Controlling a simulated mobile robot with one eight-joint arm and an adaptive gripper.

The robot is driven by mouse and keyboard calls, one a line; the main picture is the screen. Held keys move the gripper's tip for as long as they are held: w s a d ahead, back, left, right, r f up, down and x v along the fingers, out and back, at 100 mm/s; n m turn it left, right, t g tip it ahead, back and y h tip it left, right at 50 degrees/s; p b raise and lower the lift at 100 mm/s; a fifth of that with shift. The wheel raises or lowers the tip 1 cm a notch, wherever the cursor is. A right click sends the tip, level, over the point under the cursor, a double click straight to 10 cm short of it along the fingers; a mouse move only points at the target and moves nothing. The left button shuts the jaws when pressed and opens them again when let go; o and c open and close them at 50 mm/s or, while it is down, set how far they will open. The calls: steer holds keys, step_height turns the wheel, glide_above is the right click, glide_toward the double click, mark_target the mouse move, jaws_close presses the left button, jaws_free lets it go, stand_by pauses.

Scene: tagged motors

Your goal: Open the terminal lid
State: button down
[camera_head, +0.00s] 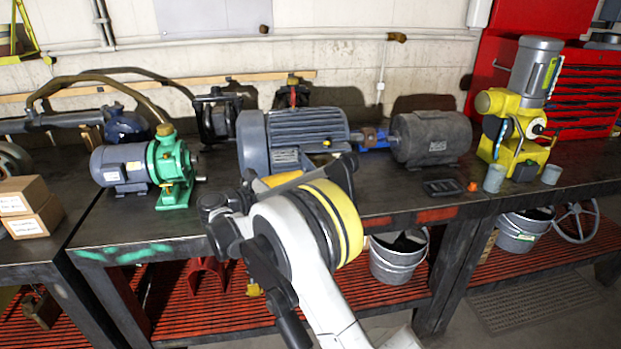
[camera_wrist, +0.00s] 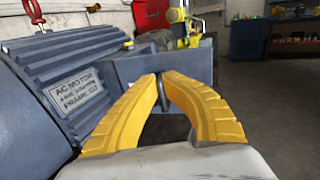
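The blue-grey ribbed motor (camera_head: 310,122) stands on the bench at the middle; its label and ribs fill the left of the wrist view (camera_wrist: 60,62). Its blue-grey terminal box with the lid (camera_wrist: 135,68) juts out in front of my gripper. In the wrist view, my gripper (camera_wrist: 163,78) has its yellow fingertips almost together, with a thin dark grey handle (camera_wrist: 163,98) between them. The fingers cover much of the box, so I cannot tell whether the lid stands ajar. In the head view, my arm hides the box and the fingertips.
A green pump (camera_head: 172,165) with a grey motor stands at the left. A dark grey motor (camera_head: 432,138) and a yellow machine (camera_head: 515,110) stand to the right. A small black tray (camera_head: 443,188) and grey cups (camera_head: 494,178) lie near the bench's front edge. The floor at right is open.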

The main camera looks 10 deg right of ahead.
steer(key=shift+w+a+r, duration=0.1)
steer(key=shift+w+a, duration=0.2)
steer(key=shift+a, duration=0.6)
steer(key=c, duration=1.6)
jaws_free()
steer(key=shift+w, duration=0.15)
steer(key=shift+o, duration=0.2)
steer(key=v, duration=1.2)
